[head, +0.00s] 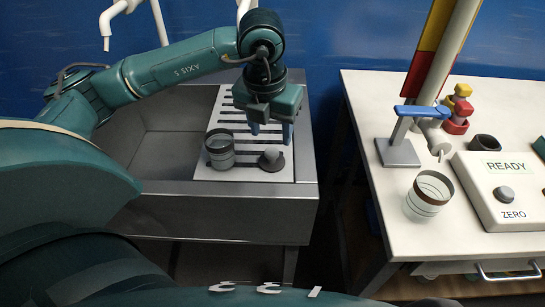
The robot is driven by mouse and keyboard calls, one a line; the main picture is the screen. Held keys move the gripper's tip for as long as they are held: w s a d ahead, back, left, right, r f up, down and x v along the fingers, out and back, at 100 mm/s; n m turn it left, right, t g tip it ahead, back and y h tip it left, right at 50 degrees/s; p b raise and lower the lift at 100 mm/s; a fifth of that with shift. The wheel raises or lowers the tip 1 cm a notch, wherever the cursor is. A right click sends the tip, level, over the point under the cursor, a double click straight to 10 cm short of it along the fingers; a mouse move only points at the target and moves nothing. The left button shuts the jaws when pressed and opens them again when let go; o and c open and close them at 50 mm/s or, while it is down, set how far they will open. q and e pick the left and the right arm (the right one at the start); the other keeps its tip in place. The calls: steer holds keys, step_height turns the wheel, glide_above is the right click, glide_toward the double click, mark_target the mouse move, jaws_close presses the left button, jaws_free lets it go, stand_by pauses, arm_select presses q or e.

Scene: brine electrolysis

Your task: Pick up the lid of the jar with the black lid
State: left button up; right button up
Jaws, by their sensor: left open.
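A dark round lid with a grey knob (271,159) lies on the slotted white draining board (206,173) beside the sink. A grey cylindrical jar (220,152) with a dark rim stands just left of it on the same board, its top apparently uncovered. My left gripper (271,131) points down above and slightly behind the lid, fingers apart, with nothing visible between them. It looks clear of the lid, though the exact height is hard to tell. My right gripper is not in view.
The steel sink basin (160,150) lies left of the board. Right, across a gap, a white table (375,90) holds a glass vessel with a brown rim (428,193), a blue clamp (420,111) on a stand, and a box reading READY (508,186).

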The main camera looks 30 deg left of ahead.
mark_target(272, 150)
arm_select(q)
steer(key=f, duration=0.3)
steer(key=w+f, duration=0.1)
steer(key=f, duration=0.1)
steer(key=shift+a+f+p, duration=0.3)
steer(key=shift+a, duration=0.05)
steer(key=shift+w+f, duration=0.1)
steer(key=shift+f, duration=0.2)
steer(key=c, duration=1)
steer(key=shift+c, duration=0.2)
